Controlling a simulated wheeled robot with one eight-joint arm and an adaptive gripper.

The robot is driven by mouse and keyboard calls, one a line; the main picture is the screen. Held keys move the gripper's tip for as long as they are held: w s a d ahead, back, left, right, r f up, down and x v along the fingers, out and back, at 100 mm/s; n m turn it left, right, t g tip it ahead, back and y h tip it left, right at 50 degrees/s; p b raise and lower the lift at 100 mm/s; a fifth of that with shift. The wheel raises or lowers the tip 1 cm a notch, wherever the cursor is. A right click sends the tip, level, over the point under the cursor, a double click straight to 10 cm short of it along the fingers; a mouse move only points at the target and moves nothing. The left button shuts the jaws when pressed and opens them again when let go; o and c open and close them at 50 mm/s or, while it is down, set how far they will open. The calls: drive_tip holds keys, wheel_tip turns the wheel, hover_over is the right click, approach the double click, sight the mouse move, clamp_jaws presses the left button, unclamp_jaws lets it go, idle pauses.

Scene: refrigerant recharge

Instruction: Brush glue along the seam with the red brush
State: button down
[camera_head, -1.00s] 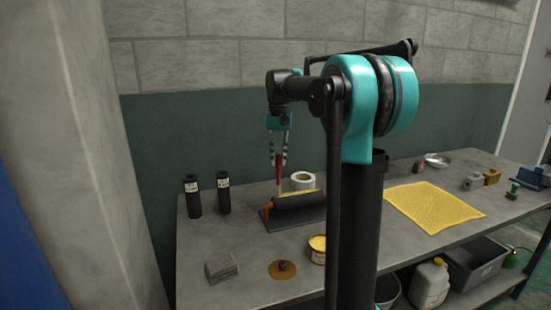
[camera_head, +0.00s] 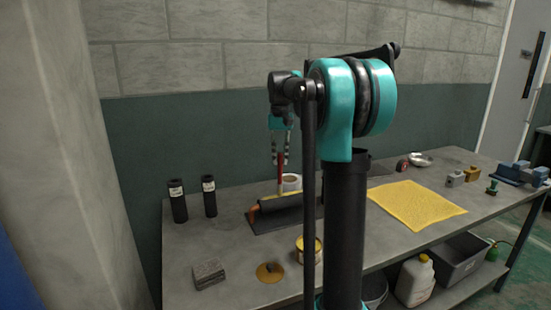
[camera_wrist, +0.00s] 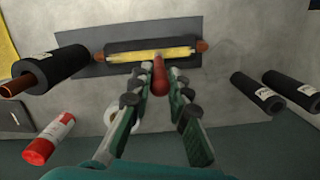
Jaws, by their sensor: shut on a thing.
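My gripper (camera_head: 280,158) points down over the workbench and is shut on the red brush (camera_wrist: 159,76). In the head view the red brush (camera_head: 281,176) hangs upright, its lower end at the dark pipe insulation (camera_head: 290,207). The wrist view shows the insulation (camera_wrist: 115,46) on a copper-coloured pipe with a yellow strip along the seam (camera_wrist: 150,55). The brush end is over this strip, but its bristles are hidden, so I cannot tell whether they touch. A yellow glue tin (camera_head: 308,246) stands in front of the insulation, partly hidden by my arm.
Two black tubes (camera_head: 178,202) stand to the left. A grey block (camera_head: 208,273) and a brown lid (camera_head: 269,272) lie near the front edge. A white tape roll (camera_head: 291,182) is behind the insulation. A yellow cloth (camera_head: 418,205) lies to the right.

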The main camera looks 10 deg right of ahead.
drive_tip(key=shift+w+d, duration=0.9)
drive_tip(key=shift+d, duration=4.5)
drive_tip(key=s+a, duration=0.3)
drive_tip(key=a, duration=1.5)
wheel_tip(320, 180, up, 6)
wheel_tip(320, 180, up, 3)
drive_tip(key=shift+d, duration=0.1)
